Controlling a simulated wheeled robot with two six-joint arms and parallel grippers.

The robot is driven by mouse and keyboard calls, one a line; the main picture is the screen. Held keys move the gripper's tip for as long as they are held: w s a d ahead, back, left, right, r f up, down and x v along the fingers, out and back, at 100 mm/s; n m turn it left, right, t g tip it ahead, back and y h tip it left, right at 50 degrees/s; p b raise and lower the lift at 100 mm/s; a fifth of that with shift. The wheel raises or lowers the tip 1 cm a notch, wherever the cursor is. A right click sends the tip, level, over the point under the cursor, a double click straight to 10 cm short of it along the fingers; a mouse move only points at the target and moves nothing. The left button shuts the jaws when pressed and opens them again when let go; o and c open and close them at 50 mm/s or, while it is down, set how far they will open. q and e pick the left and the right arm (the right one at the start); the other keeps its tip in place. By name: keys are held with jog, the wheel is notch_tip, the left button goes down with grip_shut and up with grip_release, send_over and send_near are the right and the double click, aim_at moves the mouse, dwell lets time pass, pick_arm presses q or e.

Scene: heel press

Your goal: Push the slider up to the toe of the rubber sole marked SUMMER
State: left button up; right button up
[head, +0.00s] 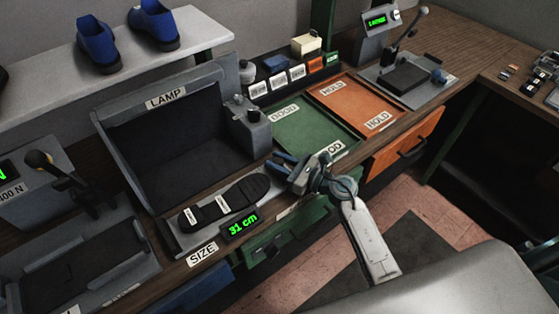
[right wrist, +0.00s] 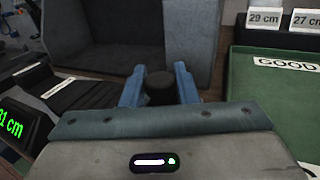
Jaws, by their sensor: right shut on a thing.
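A black rubber sole (head: 238,199) with pale labels, too small to read, lies on the grey size gauge (head: 181,246). Its right end points toward my right gripper (head: 281,167). The gauge's display (head: 241,226) reads 31 cm. In the right wrist view my right gripper (right wrist: 158,88) is shut on a dark round knob (right wrist: 159,80), which looks like the slider's. The slider's body is mostly hidden by the gripper. The sole also shows at the left of that view (right wrist: 88,95). I cannot tell whether slider and sole touch. My left gripper is not in view.
The grey lamp box (head: 165,98) stands behind the gauge. A green GOOD tray (head: 290,115) and an orange HOLD tray (head: 356,98) lie to the right. Blue shoes (head: 95,45) stand on the shelf.

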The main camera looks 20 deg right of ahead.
jog(key=shift+s+a, duration=0.25)
jog(key=shift+a, duration=0.4)
jog(key=shift+s+a, duration=0.25)
jog(key=shift+a, duration=0.4)
jog(key=o, duration=0.7)
jog(key=shift+d, duration=0.1)
jog(key=b+v, duration=0.4)
jog(key=v, duration=0.6)
jog(key=shift+f, duration=0.15)
jog(key=shift+s+d, duration=0.25)
jog(key=shift+s, duration=0.05)
